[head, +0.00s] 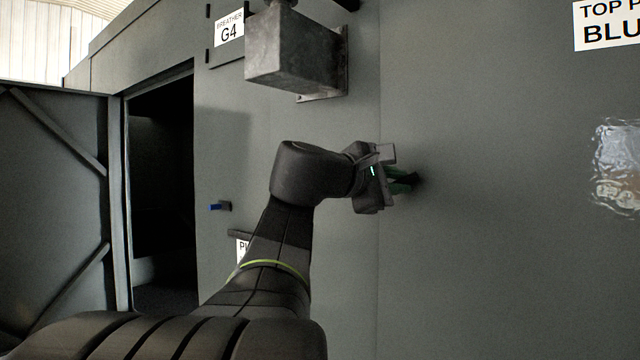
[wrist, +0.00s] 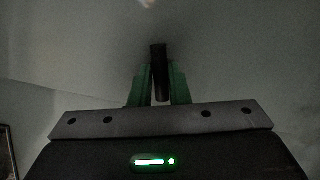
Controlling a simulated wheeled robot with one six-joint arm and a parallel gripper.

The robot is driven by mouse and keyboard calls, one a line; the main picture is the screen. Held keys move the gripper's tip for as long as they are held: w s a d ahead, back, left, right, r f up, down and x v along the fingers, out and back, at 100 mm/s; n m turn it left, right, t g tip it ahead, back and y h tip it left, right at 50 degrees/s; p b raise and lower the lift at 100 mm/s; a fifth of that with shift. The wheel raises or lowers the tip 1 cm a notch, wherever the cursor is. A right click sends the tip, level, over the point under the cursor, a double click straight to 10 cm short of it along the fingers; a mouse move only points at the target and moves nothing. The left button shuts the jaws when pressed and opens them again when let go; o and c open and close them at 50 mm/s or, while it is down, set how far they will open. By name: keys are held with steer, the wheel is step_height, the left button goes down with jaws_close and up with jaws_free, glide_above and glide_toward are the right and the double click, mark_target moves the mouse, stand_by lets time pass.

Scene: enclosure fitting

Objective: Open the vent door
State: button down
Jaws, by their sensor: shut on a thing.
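My gripper (head: 403,183) reaches the grey enclosure wall in the head view, just right of a vertical seam. In the wrist view its green fingers (wrist: 160,85) are shut on a dark upright handle (wrist: 159,60), one finger on each side. The handle stands out from a plain grey panel (head: 480,240). In the head view the handle is mostly hidden by the gripper. No label reading "vent" is readable, so I cannot tell for sure that this panel is the vent door. The panel looks flush with the wall.
A metal box (head: 295,55) juts from the wall above my arm, near a "BREATHER G4" label (head: 229,32). At left a door (head: 55,200) stands open beside a dark opening (head: 160,190). A small blue-tipped peg (head: 220,206) sticks out. A partly cut-off label (head: 608,25) is upper right.

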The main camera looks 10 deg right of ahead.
steer(key=shift+m+y, duration=0.5)
steer(key=shift+m, duration=1.1)
steer(key=shift+s, duration=0.1)
